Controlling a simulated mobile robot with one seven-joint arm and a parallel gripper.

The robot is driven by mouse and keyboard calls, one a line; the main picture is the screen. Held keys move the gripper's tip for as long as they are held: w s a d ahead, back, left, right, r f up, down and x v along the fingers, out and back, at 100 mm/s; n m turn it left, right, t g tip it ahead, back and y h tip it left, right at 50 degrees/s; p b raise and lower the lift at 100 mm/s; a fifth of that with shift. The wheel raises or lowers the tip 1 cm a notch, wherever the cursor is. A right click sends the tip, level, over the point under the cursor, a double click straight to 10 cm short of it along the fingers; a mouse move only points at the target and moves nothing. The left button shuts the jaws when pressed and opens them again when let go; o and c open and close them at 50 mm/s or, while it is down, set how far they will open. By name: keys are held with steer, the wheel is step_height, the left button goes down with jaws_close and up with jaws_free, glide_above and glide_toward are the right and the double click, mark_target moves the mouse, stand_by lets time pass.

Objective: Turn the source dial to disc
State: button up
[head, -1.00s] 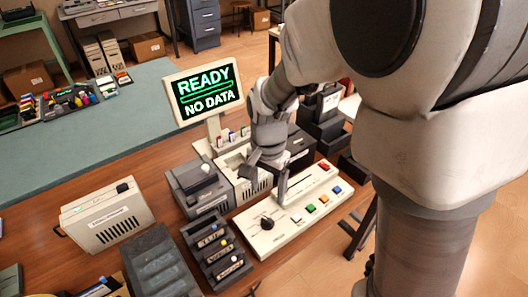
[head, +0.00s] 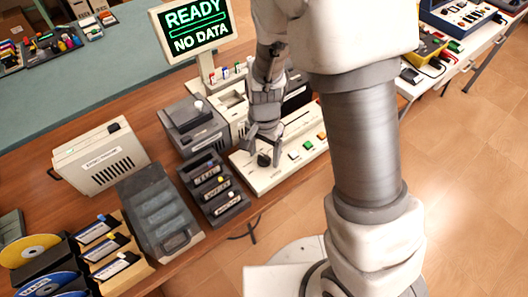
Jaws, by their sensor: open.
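The source dial (head: 263,160) is a black round knob at the left end of a cream control panel (head: 247,177). My gripper (head: 263,151) is open and points down at the dial, with one finger at each side of it in the picture. I cannot tell whether the fingers touch the knob or hover above it. The dial's markings and pointer are too small or hidden to read.
Green, orange and other buttons (head: 294,153) sit right of the dial. A dark rack of labelled cartridges (head: 214,190) stands close to its left. A grey drive unit (head: 192,127) stands behind. Discs (head: 30,250) lie at the front left. Open floor is to the right.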

jaws_close()
steer(key=shift+n, duration=0.3)
steer(key=n, duration=0.3)
steer(key=shift+n+b, duration=0.3)
steer(key=shift+b, duration=0.1)
steer(key=n, duration=0.3)
steer(key=shift+n, duration=0.3)
steer(key=n, duration=0.4)
steer(key=shift+d+n, duration=0.1)
steer(key=shift+n, duration=2.1)
